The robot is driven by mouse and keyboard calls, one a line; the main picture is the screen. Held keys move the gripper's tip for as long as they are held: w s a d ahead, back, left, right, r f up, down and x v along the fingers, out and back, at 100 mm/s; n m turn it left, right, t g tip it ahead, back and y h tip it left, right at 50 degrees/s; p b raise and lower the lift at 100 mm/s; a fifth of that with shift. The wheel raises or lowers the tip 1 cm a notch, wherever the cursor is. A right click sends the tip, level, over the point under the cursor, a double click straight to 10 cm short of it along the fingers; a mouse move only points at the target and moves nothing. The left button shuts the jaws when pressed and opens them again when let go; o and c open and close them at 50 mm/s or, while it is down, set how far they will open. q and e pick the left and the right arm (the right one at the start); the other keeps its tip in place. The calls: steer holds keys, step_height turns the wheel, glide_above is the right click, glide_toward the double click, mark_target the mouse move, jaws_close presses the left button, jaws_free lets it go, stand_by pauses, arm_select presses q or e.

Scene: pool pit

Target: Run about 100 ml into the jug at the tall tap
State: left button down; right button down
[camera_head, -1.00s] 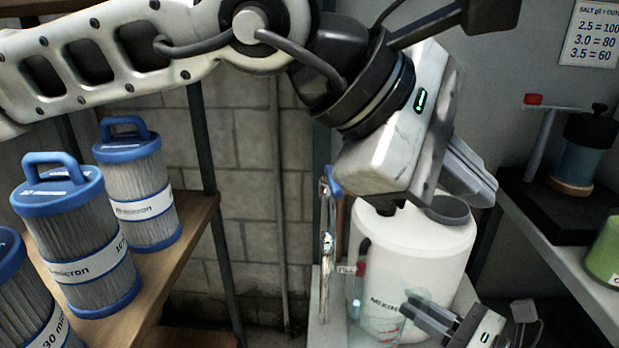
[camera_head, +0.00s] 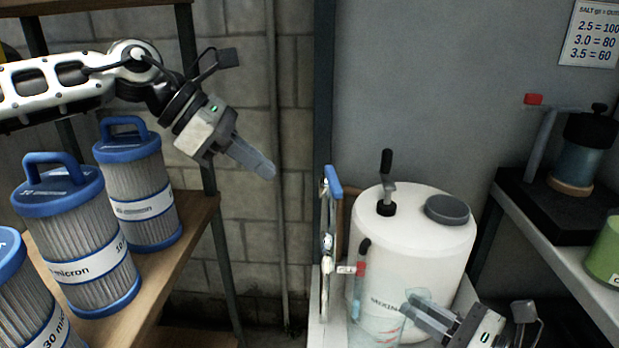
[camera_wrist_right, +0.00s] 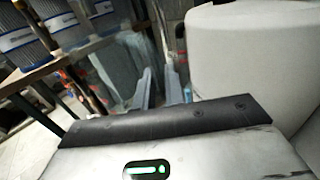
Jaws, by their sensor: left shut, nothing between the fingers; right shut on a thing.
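The clear jug (camera_head: 374,328) is in front of the white tank at the bottom of the head view, seen faintly against it. My right gripper (camera_head: 410,305) is shut on the jug from its right side. The jug's clear wall also shows between the fingers in the right wrist view (camera_wrist_right: 115,78). The water level inside cannot be made out. A tall chrome tap (camera_head: 328,235) with a blue lever (camera_head: 333,181) stands just left of the tank. My left gripper (camera_head: 268,170) is shut and empty, up and left of the tap, apart from everything.
The white tank (camera_head: 425,255) has a grey lid and a black crank on top. A small red-handled fitting (camera_head: 361,269) is at its left front. Blue-capped filter cartridges (camera_head: 95,245) stand on the wooden shelf at left. A shelf at right holds a black stand (camera_head: 560,215) and a green tub (camera_head: 606,255).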

mark_target(341, 187)
arm_select(q)
steer(key=w+d+f, duration=0.1)
steer(key=d+f, duration=0.2)
steer(key=d, duration=0.4)
steer(key=shift+d, duration=0.55)
stand_by(0.3)
steer(key=shift+s+d, duration=0.15)
steer(key=shift+d, duration=0.2)
steer(key=d+n+t, duration=0.2)
steer(key=shift+s+n+y, duration=0.1)
steer(key=shift+n+y, duration=0.2)
steer(key=shift+w+d+n+t+y, duration=0.15)
steer(key=shift+w+d+n+t, duration=0.1)
steer(key=shift+d+n+t, duration=0.35)
steer(key=shift+w+d+n+t+y, duration=0.2)
steer(key=shift+d+n, duration=0.1)
steer(key=shift+d, duration=0.45)
